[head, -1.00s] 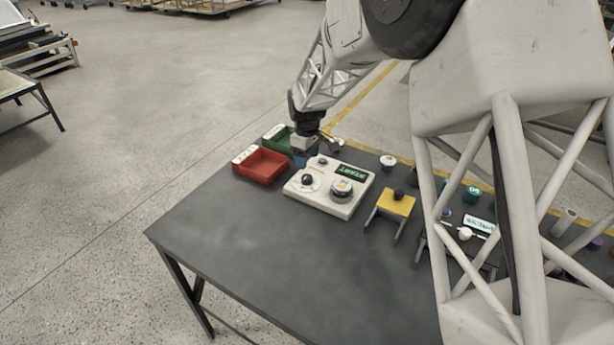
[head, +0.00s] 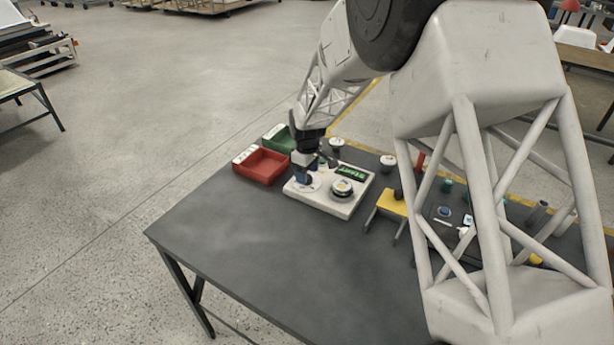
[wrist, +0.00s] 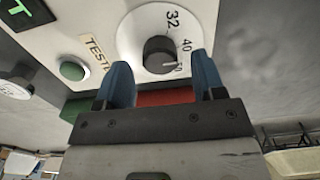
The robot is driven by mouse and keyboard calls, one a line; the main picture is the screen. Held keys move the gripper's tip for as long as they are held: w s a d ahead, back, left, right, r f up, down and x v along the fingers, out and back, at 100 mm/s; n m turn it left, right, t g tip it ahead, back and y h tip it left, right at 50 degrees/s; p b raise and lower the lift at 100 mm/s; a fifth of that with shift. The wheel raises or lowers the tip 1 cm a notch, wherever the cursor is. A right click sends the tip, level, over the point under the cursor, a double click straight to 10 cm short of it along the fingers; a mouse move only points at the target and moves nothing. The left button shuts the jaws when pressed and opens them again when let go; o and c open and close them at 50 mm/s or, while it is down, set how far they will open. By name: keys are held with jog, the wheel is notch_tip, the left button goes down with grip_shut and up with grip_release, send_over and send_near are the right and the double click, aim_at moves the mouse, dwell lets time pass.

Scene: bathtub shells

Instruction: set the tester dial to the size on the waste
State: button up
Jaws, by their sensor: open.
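The tester (head: 328,205) is a white box on the dark table. Its dial shows in the wrist view as a black knob (wrist: 159,56) on a white disc; the numbers 32 and 40 are readable, and another below 40 is partly hidden. The knob's white line points right, near the partly hidden number. My gripper (wrist: 160,80) is open, with its blue fingertips on either side of the knob's near part; I cannot tell whether they touch it. In the head view my gripper (head: 306,178) covers the dial. A waste (head: 342,187) with a dark ring sits on the tester; its size is not readable.
A green button (wrist: 72,70) and a lit green display (head: 351,172) are on the tester. A red bin (head: 262,167) and a green bin (head: 280,138) stand to its left. A yellow-topped stand (head: 391,203) is to its right. The table front is clear.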

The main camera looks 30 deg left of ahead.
jog(key=shift+f, duration=0.9)
jog(key=shift+c, duration=0.3)
jog(key=c, duration=0.9)
jog(key=shift+o, duration=0.2)
jog(key=shift+m, duration=0.4)
jog(key=m, duration=1.1)
